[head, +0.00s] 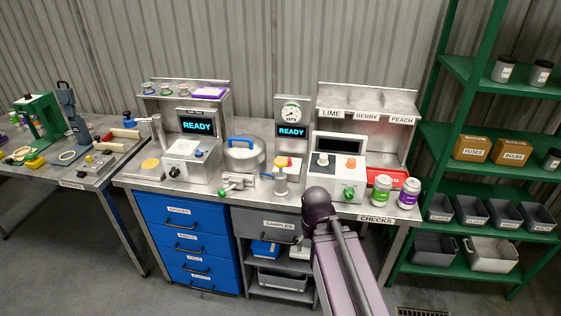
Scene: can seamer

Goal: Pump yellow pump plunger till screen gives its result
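A small pump (280,186) with a pale yellow plunger top (280,162) stands upright near the front edge of the steel bench, right of the silver lidded pot. Behind it, a screen (292,132) under a round dial gauge (291,113) reads READY in blue. A second screen (197,126) on the left unit also reads READY. My arm rises from the bottom of the head view, its dark joint just right of the pump at the bench front. My gripper is not distinguishable in this view.
A silver pot with a blue handle (241,140) and a green-knobbed valve (223,192) are left of the pump. A white machine with a green knob (348,194) and two jars (381,190) are on the right. Drawers (186,240) are below; green shelving (478,133) is far right.

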